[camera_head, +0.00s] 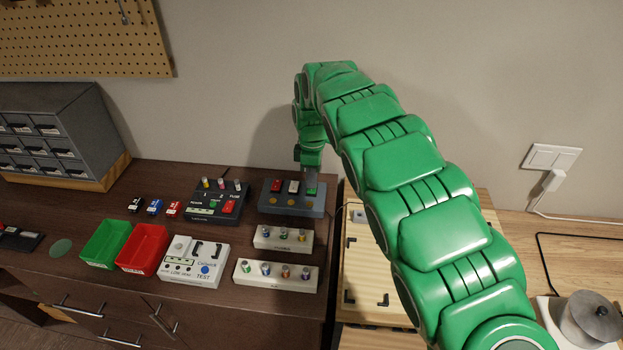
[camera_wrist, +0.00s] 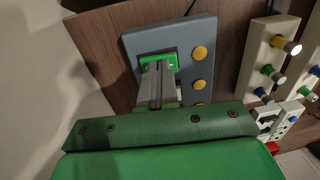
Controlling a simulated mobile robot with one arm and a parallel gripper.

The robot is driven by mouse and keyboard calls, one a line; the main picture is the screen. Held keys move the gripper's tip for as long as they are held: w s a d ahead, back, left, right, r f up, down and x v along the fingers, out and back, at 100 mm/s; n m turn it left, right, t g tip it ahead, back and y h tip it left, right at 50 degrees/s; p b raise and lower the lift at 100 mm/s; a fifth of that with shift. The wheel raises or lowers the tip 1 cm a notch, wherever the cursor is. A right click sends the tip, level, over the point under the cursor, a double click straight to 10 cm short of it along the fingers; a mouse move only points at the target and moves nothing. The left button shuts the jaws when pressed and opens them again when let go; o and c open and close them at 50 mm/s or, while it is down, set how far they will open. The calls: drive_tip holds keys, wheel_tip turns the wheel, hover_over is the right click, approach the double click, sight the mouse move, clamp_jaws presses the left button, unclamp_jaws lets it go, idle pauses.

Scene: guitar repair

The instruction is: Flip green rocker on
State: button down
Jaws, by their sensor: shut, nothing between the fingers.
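The grey-blue switch box (camera_head: 291,208) lies on the dark cabinet top at its back right in the head view. It carries a red rocker (camera_head: 276,185), a white rocker (camera_head: 293,187) and the green rocker, with yellow round buttons in front. My gripper (camera_head: 311,186) is shut and points down over the green rocker at the box's right end. In the wrist view my gripper (camera_wrist: 158,70) has its fingertips at the green rocker (camera_wrist: 172,59), partly covering it. Whether they touch it, and which way the rocker is tilted, I cannot tell. The box (camera_wrist: 205,32) also shows there.
A black pedal with knobs and a red switch (camera_head: 229,207) stands left of the box. White knob strips (camera_head: 284,239) lie in front, with a white tester (camera_head: 180,262), a red bin (camera_head: 133,262) and a green bin (camera_head: 92,257) further left. The wall is close behind.

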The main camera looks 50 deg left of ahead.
wheel_tip(320, 180, up, 14)
drive_tip(key=w+a, duration=0.1)
drive_tip(key=shift+w+a+f, duration=0.15)
drive_tip(key=shift+a, duration=0.1)
idle(1.0)
idle(0.8)
